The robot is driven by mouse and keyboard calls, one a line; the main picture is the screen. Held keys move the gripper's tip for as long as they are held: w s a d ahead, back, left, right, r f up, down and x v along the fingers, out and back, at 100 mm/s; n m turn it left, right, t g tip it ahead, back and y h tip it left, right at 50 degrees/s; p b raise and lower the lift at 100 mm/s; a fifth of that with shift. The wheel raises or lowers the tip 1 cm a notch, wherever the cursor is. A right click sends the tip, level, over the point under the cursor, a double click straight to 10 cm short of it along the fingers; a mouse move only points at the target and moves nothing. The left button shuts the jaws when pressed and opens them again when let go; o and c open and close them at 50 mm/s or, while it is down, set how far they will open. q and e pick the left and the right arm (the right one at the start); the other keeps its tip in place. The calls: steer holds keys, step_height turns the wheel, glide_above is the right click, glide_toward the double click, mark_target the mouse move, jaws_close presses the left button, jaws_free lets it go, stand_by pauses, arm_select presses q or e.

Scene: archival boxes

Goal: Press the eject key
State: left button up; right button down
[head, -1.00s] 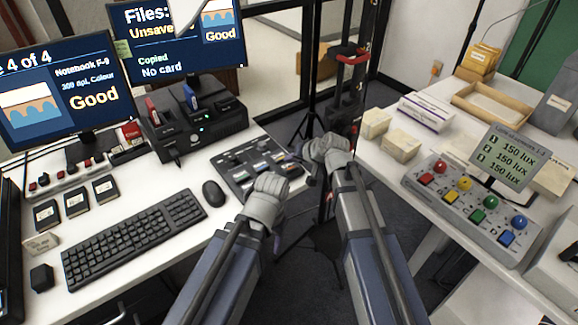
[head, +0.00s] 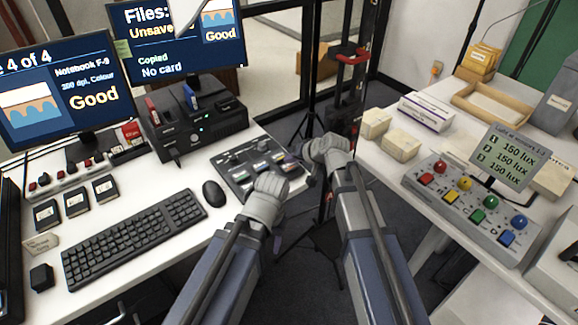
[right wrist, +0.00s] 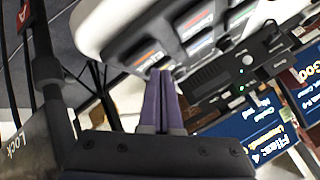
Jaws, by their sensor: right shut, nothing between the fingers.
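A dark panel (head: 258,165) with several light-labelled keys or slots lies on the left desk's right end. I cannot read which one is the eject key. My right gripper (head: 311,178) is just right of this panel, partly hidden by its own wrist. In the right wrist view my right gripper (right wrist: 160,74) is shut and empty, its fingertips near the panel's edge (right wrist: 130,62); contact cannot be told. My left gripper (head: 279,212) is in front of the panel, its fingers mostly hidden behind the wrist.
A black computer box (head: 205,118) with card readers stands behind the panel. A mouse (head: 213,193) and keyboard (head: 133,238) lie to its left. One monitor (head: 175,40) reads "Copied No card". The right table holds a lighting control box (head: 470,215) with coloured buttons. A dark stand (head: 345,110) rises between the desks.

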mark_target(291, 168)
steer(key=shift+f+b, duration=0.35)
steer(key=shift+f, duration=0.05)
steer(key=shift+f+b, duration=0.5)
stand_by(0.6)
steer(key=shift+r, duration=0.1)
steer(key=shift+r+p, duration=0.85)
steer(key=shift+p, duration=0.1)
step_height(291, 168, up, 5)
steer(key=p, duration=0.5)
stand_by(0.7)
